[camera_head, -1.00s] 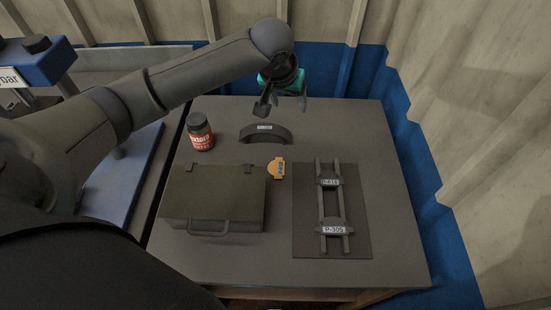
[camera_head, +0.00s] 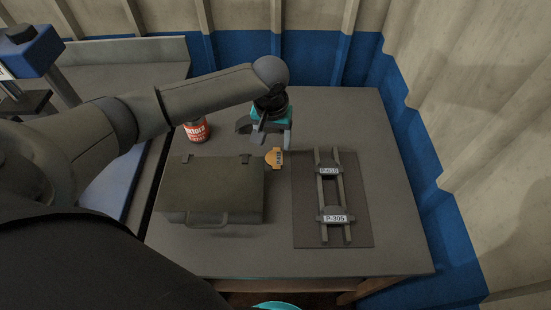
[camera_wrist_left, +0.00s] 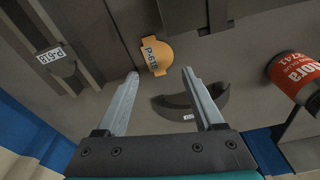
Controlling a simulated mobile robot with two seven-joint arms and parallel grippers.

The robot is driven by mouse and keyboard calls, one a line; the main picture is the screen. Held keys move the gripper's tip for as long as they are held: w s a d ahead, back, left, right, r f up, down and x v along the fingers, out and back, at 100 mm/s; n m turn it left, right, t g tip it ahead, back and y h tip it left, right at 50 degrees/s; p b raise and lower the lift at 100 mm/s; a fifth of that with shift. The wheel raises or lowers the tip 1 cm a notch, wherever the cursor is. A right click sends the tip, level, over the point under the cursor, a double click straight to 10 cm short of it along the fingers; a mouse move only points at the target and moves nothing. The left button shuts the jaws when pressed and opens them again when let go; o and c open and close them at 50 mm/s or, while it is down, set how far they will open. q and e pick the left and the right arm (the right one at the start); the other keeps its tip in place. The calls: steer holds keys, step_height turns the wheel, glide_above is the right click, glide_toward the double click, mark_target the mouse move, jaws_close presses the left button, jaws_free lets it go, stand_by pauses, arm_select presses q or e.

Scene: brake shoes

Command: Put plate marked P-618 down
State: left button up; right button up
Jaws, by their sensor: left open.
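A dark plate labelled P-618 (camera_head: 329,170) lies across the upper part of two rails; it also shows at the left of the left wrist view (camera_wrist_left: 62,66). An orange piece (camera_head: 274,158), whose label in the left wrist view (camera_wrist_left: 157,58) also reads P-618, lies on the table left of the rails. My left gripper (camera_head: 272,138) is open and empty above the table, behind the orange piece.
The rails (camera_head: 324,193) sit on a dark mat (camera_head: 304,225) and carry a plate marked P-305 (camera_head: 335,218) lower down. A closed case (camera_head: 212,187) stands at the left, with a red-labelled jar (camera_head: 196,132) behind it. The table's back right is clear.

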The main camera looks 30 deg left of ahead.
mark_target(274, 158)
arm_select(q)
step_height(274, 158, down, 5)
steer(key=shift+f+b, duration=0.15)
steer(key=shift+b, duration=0.5)
steer(key=shift+d, duration=0.1)
jaws_close()
stand_by(0.4)
step_height(274, 158, up, 20)
steer(key=p, duration=0.4)
steer(key=s+d+f+m+b, duration=0.2)
steer(key=s+d+b, duration=0.3)
steer(key=s+b, duration=0.3)
steer(key=shift+s+d+m, duration=0.3)
steer(key=shift+s+m, duration=0.2)
steer(key=shift+s, duration=0.4)
